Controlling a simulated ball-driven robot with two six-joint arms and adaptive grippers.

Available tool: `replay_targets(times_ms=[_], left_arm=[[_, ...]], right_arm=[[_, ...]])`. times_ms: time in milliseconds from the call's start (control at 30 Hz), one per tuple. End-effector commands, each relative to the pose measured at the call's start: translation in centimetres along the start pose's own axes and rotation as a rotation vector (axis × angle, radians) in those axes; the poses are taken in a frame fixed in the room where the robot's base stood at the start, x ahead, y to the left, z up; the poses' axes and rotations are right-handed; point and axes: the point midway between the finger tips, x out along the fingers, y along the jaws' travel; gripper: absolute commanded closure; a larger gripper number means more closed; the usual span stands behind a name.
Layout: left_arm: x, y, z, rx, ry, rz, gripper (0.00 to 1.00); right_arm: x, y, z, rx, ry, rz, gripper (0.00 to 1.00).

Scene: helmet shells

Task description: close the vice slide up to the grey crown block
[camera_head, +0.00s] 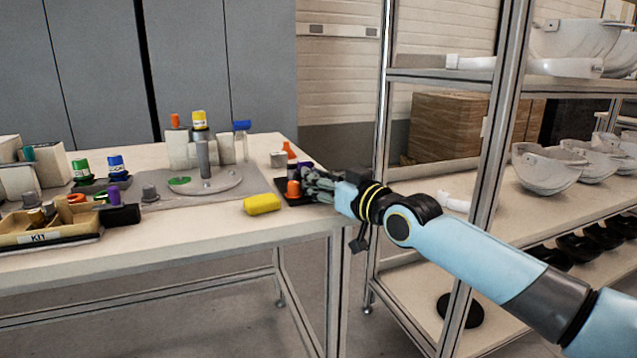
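My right gripper (307,186) comes in from the right over the table's right end. Its fingers are at a dark holder with orange parts (293,187) and cover part of it. I cannot tell whether they are open or shut, or touch anything. A small grey block (278,159) stands behind the gripper, apart from it; whether it is the crown block is unclear. A grey upright post (204,158) stands on a round grey plate (222,186) left of the gripper. I cannot make out the vice slide for certain. My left gripper is out of view.
A labelled tray (52,236) and several coloured caps fill the left side. White blocks (178,148) stand behind the plate.

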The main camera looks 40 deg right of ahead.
Motion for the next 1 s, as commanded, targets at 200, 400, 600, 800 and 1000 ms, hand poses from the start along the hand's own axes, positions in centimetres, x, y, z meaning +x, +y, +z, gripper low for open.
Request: replay_targets(times_ms=[200,400,600,800,1000], left_arm=[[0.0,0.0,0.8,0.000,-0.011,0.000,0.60],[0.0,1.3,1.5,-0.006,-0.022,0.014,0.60],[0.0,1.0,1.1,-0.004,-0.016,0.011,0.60],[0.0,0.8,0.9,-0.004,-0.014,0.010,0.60],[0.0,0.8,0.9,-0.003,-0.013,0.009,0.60]], right_arm=[[0.0,0.0,0.0,0.001,-0.001,0.000,0.60],[0.0,0.0,-0.1,0.002,0.000,-0.001,0.60],[0.0,0.0,-2.3,-0.002,0.004,-0.003,0.60],[0.0,0.1,-6.6,-0.003,0.004,0.000,0.60],[0.0,0.2,-9.4,-0.001,0.002,0.001,0.60]])
